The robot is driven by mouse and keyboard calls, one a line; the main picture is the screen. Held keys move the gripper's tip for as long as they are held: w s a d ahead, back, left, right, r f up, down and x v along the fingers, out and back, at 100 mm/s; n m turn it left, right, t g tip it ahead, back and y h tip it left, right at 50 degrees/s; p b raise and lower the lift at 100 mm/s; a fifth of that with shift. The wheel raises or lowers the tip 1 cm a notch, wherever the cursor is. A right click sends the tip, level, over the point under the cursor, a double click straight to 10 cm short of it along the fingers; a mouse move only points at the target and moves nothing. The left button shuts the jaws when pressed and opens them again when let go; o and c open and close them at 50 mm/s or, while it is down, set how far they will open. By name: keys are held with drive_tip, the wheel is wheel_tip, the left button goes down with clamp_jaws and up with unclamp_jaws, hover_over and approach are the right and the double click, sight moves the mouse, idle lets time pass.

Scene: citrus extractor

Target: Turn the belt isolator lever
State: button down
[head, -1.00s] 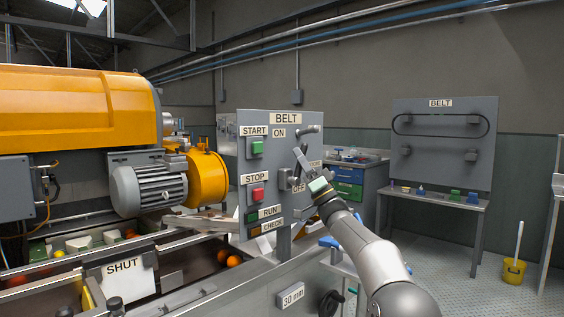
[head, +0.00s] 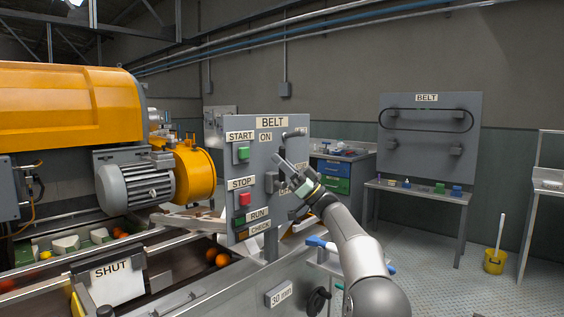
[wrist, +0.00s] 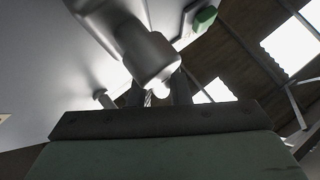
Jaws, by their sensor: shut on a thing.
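The grey BELT panel (head: 252,170) stands upright in the head view, with ON printed near its top and OFF lower down, partly covered by my gripper. My gripper (head: 282,162) is at the panel's right half, between those labels. The belt isolator lever is mostly hidden behind my fingers there, so its angle is not clear. In the wrist view a thick grey rounded metal part (wrist: 148,58), apparently the lever, lies at the dark fingers of my gripper (wrist: 157,92). My gripper is shut on it.
A green START button (head: 242,153) and a red STOP button (head: 244,199) sit on the panel's left side. A grey peg (head: 294,134) sticks out at its upper right. An orange machine (head: 70,105) stands left.

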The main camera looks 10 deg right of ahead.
drive_tip(key=shift+r, duration=0.1)
drive_tip(key=c, duration=1.3)
unclamp_jaws()
drive_tip(key=shift+c, duration=0.2)
drive_tip(key=v, duration=0.7)
drive_tip(key=shift+f, duration=0.3)
drive_tip(key=shift+s+d, duration=0.1)
